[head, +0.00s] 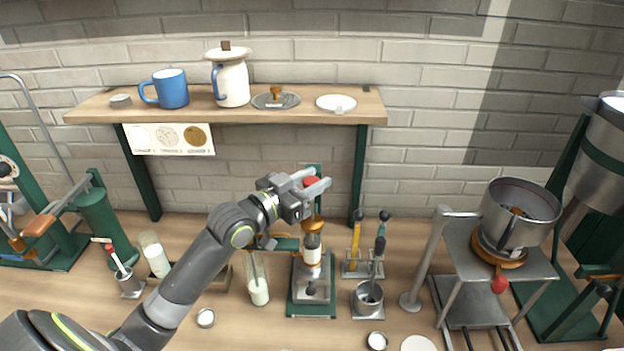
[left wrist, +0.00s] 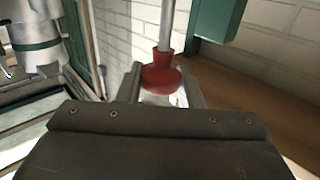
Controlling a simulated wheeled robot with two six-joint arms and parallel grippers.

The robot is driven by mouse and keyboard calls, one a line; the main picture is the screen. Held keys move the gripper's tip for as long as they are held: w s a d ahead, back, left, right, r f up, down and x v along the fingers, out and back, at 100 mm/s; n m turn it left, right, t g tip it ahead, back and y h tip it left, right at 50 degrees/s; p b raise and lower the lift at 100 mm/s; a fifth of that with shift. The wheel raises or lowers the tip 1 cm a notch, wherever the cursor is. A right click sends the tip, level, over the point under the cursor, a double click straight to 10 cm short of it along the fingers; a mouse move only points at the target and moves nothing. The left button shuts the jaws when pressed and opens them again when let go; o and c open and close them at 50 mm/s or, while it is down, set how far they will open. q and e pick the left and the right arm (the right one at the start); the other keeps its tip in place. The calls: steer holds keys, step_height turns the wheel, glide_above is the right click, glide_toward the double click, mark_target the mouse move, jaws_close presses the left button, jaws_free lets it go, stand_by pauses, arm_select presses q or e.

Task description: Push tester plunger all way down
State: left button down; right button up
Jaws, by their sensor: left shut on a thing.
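The tester (head: 312,300) stands on the bench on a green base, with a white cylinder and an orange collar above it. Its plunger has a red knob (head: 311,182), well above the collar. My left gripper (head: 318,187) is at the top of the tester, shut on the red knob. In the left wrist view the red knob (left wrist: 161,76) sits between the two fingers, and a metal rod (left wrist: 167,25) runs from it. The gripper hides part of the rod in the head view. My right gripper is not in view.
A glass with white liquid (head: 258,290) stands left of the tester. A metal cup with tools (head: 367,300) and a small tool rack (head: 355,268) stand close on its right. The wooden shelf (head: 345,117) with crockery is above and behind. A metal pot (head: 520,213) on a stand is further right.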

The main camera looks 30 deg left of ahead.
mark_target(312, 180)
arm_select(q)
step_height(312, 180, down, 6)
steer(key=b, duration=0.3)
steer(key=shift+r+b, duration=0.25)
steer(key=shift+b, duration=0.15)
steer(key=c, duration=1)
jaws_free()
steer(key=shift+r, duration=0.15)
step_height(312, 180, up, 10)
steer(key=shift+f, duration=0.1)
steer(key=shift+f, duration=0.1)
